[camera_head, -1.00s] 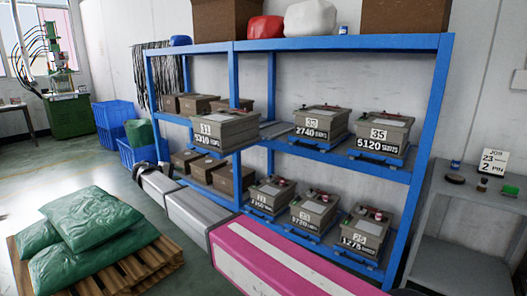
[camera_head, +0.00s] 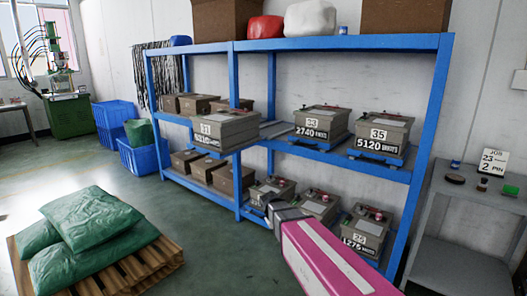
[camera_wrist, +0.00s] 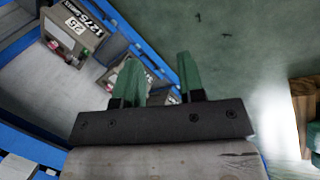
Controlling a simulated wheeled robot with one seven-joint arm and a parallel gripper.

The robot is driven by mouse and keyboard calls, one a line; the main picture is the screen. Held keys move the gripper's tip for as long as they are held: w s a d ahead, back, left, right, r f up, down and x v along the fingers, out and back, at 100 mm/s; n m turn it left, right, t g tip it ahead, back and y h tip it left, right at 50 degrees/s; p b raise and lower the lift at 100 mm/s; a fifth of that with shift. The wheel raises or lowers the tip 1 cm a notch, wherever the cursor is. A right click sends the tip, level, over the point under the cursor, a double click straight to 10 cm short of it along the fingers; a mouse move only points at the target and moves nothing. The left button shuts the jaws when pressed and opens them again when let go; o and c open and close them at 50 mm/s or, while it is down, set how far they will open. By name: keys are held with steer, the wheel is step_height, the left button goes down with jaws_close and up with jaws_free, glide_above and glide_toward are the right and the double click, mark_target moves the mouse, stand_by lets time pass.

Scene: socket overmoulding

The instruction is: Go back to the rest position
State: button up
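My gripper (camera_wrist: 157,75) shows in the wrist view with two green fingers standing apart and nothing between them. In the head view my pink and grey arm reaches from the bottom right toward the lower shelf. Its end is in front of the lower boxes, and the fingers are too small to make out there. A box marked 1275 (camera_head: 366,228) stands on the lower shelf, right of my arm. It also shows at the upper left of the wrist view (camera_wrist: 80,28). My arm partly covers the lower boxes beside it.
The blue rack (camera_head: 341,43) holds several boxes; the box marked 31 (camera_head: 224,129) juts out at the front of the upper shelf. A pallet with green sacks (camera_head: 85,225) lies at lower left. A grey side table (camera_head: 470,197) stands right. The floor between pallet and rack is clear.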

steer(key=s+d+f+m+g+y, duration=0.1)
steer(key=s+d+f+m+y, duration=0.1)
steer(key=s+d, duration=0.8)
steer(key=s+m+y, duration=0.1)
steer(key=s+y, duration=0.1)
steer(key=s, duration=0.2)
steer(key=shift+d+f+m, duration=0.25)
steer(key=shift+d+m, duration=0.05)
steer(key=shift+m, duration=0.1)
